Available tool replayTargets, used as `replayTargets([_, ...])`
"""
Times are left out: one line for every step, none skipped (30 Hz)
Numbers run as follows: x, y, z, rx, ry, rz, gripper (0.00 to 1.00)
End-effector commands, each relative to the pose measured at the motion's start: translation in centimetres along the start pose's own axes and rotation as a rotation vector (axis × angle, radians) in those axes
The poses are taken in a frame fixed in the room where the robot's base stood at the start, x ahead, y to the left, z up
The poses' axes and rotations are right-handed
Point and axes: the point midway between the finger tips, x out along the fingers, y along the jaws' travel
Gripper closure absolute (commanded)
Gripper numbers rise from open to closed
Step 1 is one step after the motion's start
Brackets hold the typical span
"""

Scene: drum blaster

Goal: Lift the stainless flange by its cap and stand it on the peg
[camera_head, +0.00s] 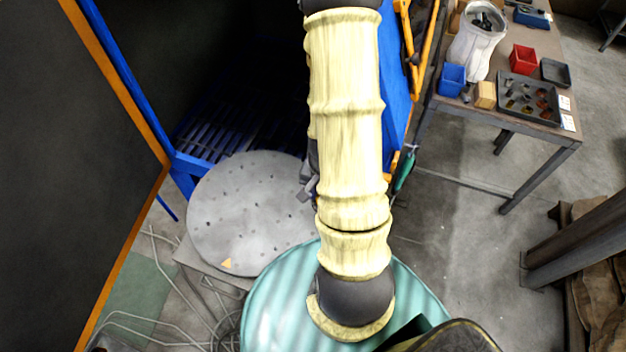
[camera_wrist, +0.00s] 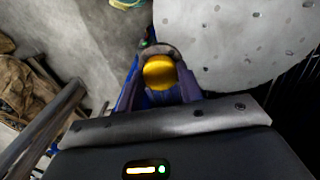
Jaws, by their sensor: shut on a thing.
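In the wrist view my gripper (camera_wrist: 160,78) is shut on a round yellow cap (camera_wrist: 159,72), with one finger on each side of it. A grey-brown curved rim, which looks like part of the flange (camera_wrist: 157,49), shows just beyond the cap; the rest of the flange is hidden. The held part appears next to the edge of a round grey turntable plate (camera_wrist: 235,45). In the head view the plate (camera_head: 245,215) lies left of my arm, which hides most of my gripper. The plate bears several small dark spots; I cannot tell which is the peg.
A blue frame (camera_head: 185,170) and a dark cabinet door (camera_head: 70,150) with an orange edge stand at the left. A workbench (camera_head: 475,108) at the right holds a parts tray (camera_head: 528,100), a red bin (camera_head: 523,59) and a blue bin (camera_head: 452,79).

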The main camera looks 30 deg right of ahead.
Motion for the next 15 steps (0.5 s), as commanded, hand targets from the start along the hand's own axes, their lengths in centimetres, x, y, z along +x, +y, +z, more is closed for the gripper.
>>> replayTargets([-0.02, 0.01, 0.0, 0.0, 0.0, 0.0, 0.89])
replayTargets([-0.02, 0.01, 0.0, 0.0, 0.0, 0.0, 0.89])
replayTargets([-0.02, 0.01, 0.0, 0.0, 0.0, 0.0, 0.89])
replayTargets([-0.02, 0.01, 0.0, 0.0, 0.0, 0.0, 0.89])
replayTargets([-0.02, 0.01, 0.0, 0.0, 0.0, 0.0, 0.89])
replayTargets([-0.02, 0.01, 0.0, 0.0, 0.0, 0.0, 0.89])
replayTargets([-0.02, 0.01, 0.0, 0.0, 0.0, 0.0, 0.89])
replayTargets([-0.02, 0.01, 0.0, 0.0, 0.0, 0.0, 0.89])
replayTargets([-0.02, 0.01, 0.0, 0.0, 0.0, 0.0, 0.89])
replayTargets([-0.02, 0.0, 0.0, 0.0, 0.0, 0.0, 0.89])
replayTargets([-0.02, -0.01, 0.0, 0.0, 0.0, 0.0, 0.89])
replayTargets([-0.03, -0.05, 0.0, 0.0, 0.0, 0.0, 0.89])
replayTargets([-0.03, -0.11, -0.01, -0.001, 0.0, 0.0, 0.89])
replayTargets([-0.04, -0.18, -0.01, -0.001, 0.0, 0.0, 0.89])
replayTargets([-0.05, -0.32, -0.01, -0.002, 0.0, 0.0, 0.89])
